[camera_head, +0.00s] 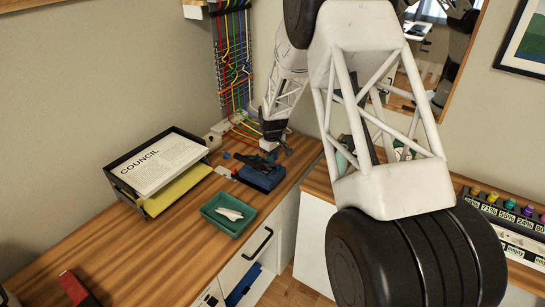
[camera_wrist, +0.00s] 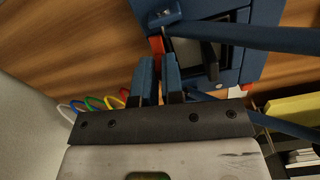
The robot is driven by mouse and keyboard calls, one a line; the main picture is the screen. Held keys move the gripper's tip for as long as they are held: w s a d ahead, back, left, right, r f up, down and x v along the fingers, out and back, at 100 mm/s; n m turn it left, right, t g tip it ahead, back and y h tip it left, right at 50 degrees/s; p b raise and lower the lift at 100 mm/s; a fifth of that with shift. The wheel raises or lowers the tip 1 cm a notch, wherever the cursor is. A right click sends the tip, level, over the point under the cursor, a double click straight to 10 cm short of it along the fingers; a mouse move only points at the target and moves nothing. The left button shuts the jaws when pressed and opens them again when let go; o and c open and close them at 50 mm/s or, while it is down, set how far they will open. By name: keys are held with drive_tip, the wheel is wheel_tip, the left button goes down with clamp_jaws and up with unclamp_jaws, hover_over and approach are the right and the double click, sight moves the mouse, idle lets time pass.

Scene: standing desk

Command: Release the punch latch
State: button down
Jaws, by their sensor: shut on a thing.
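The blue punch (camera_head: 262,176) sits on the wooden desk near its right edge, and its blue body (camera_wrist: 228,65) fills the upper right of the wrist view. A small orange-red latch (camera_wrist: 156,46) shows at the punch's edge. My gripper (camera_wrist: 160,62) has its two blue fingers close together with their tips at the latch, shut on it. In the head view my gripper (camera_head: 274,150) reaches down to the punch's back side. The finger contact there is too small to make out.
A green tray (camera_head: 228,212) with white paper pieces lies in front of the punch. A black paper rack (camera_head: 118,163) with a "COUNCIL" sheet stands to the left. Coloured cables (camera_head: 236,75) run down the wall behind.

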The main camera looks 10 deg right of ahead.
drive_tip(key=shift+n, duration=0.9)
drive_tip(key=c, duration=1.5)
unclamp_jaws()
drive_tip(key=shift+r, duration=0.1)
drive_tip(key=shift+r, duration=3.85)
